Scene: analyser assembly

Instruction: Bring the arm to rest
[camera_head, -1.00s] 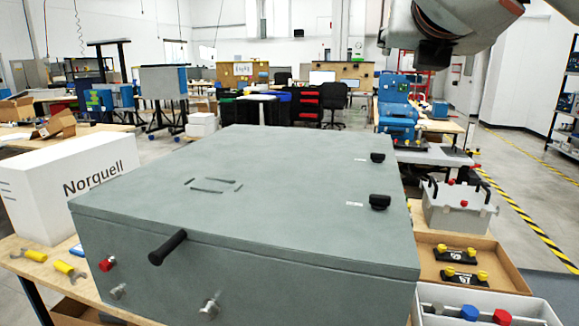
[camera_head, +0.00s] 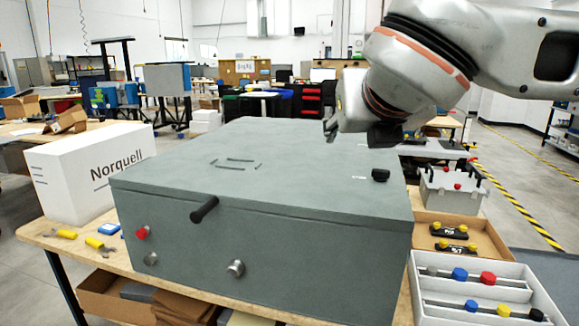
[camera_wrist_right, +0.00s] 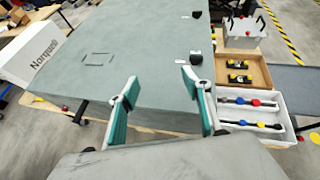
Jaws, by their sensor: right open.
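My right arm comes in from the upper right of the head view. Its gripper (camera_head: 334,128) is over the far right part of the large grey-green analyser box (camera_head: 250,185), partly hidden behind my wrist. In the right wrist view the gripper (camera_wrist_right: 158,82) is open and empty, its two teal-lined fingers spread apart above the box (camera_wrist_right: 140,50). The box lid is down. A black handle (camera_head: 204,209), a red knob (camera_head: 142,232) and metal fittings (camera_head: 236,268) are on its front. My left gripper is not in view.
A white Norquell carton (camera_head: 90,170) and yellow-handled tools (camera_head: 100,245) are left of the box. At right are a white tray of coloured-cap parts (camera_head: 425,262), a cardboard tray with black parts (camera_head: 480,212) and a grey caddy (camera_head: 450,190).

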